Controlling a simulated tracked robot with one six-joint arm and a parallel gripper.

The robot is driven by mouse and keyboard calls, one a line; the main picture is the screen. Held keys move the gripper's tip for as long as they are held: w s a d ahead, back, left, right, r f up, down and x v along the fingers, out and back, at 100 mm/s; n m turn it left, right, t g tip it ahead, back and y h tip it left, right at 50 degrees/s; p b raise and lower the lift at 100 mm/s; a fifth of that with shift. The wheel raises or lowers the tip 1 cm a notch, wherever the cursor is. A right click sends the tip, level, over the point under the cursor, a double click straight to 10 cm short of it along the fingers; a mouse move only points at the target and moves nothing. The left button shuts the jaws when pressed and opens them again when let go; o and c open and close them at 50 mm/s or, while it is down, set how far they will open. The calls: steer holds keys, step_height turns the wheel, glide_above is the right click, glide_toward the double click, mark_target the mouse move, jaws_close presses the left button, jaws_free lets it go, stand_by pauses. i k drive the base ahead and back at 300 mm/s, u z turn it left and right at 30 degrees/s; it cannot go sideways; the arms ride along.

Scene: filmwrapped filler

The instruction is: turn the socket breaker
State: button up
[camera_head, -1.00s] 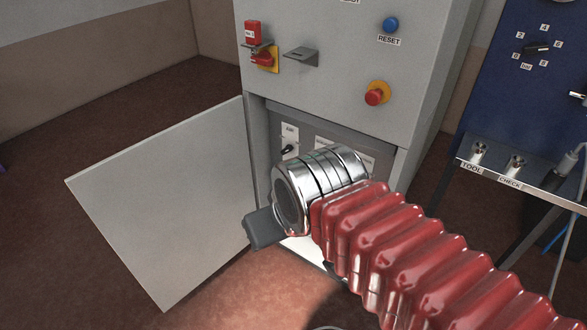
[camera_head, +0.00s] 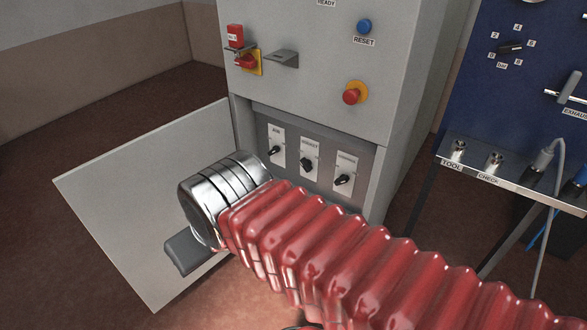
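Three black rotary switches sit in a row in the recessed panel (camera_head: 318,154) of the grey cabinet. The left switch (camera_head: 274,150) is labelled AIR. The labels of the middle switch (camera_head: 307,164) and the right switch (camera_head: 343,180) are too blurred to read surely, so I cannot tell which is the socket breaker. All three knobs look tilted. My gripper (camera_head: 186,252) shows only as a dark grey piece past my silver wrist, left of and below the switches, in front of the open door. It is apart from the switches in the picture. Its fingertips are not clear.
The cabinet door (camera_head: 95,190) hangs open to the left. A blue board (camera_head: 515,80) and a metal shelf (camera_head: 475,170) with sockets stand right.

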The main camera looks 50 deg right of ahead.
mark_target(306, 164)
steer(key=z, duration=0.05)
steer(key=i, duration=1)
steer(key=u, duration=0.05)
